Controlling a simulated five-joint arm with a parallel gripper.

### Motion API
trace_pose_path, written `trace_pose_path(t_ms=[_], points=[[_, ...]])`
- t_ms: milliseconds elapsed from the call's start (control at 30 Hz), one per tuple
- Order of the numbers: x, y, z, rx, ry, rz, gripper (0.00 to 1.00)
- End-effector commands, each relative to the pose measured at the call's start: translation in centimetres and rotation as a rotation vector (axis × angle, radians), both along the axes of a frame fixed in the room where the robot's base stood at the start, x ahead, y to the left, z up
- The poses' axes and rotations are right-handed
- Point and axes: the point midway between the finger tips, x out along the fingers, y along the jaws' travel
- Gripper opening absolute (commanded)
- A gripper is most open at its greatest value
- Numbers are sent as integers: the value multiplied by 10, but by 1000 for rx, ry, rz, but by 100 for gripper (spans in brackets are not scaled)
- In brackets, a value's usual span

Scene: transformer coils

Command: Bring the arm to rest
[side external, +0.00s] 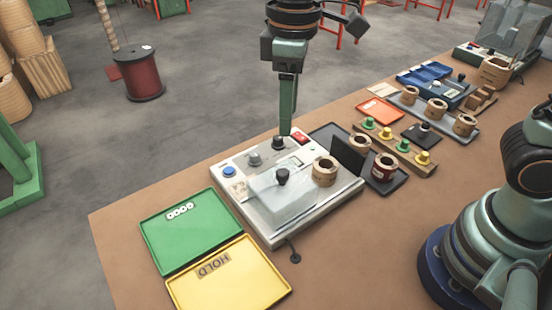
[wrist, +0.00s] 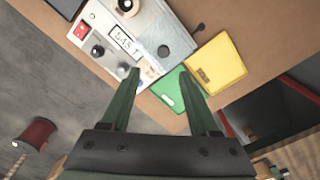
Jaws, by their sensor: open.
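My gripper (side external: 286,130) points down above the back edge of the white tester (side external: 262,229). In the wrist view my gripper (wrist: 159,72) has its two fingers apart with nothing between them. The tester carries a blue button, dark knobs, a red switch, a small display (wrist: 123,39) and a clear cover (side external: 285,190) with a black knob. A tan coil (side external: 324,170) stands on the tester's right part, apart from my gripper.
A green tray (side external: 158,246) with a white label and a yellow HOLD tray (side external: 271,292) lie left of the tester. To its right are a dark tray (side external: 390,188) with coils, a rack (side external: 413,160) of green and yellow knobs, and a grey tray (side external: 462,138) with coils.

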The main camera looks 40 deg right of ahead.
Motion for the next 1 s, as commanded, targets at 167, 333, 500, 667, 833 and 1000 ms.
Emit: trace_pose_path(t_ms=[167, 333, 500, 667, 833, 1000], points=[[-3, -47, 14, 49, -95, -169, 62], [-15, -100, 22, 103, -220, -381, 62], [-30, -143, 22, 147, -338, -573, 62], [-41, -167, 18, 173, -415, -691, 62], [-45, -176, 15, 182, -447, -739, 62], [-45, -176, 15, 183, -448, -741, 62]])
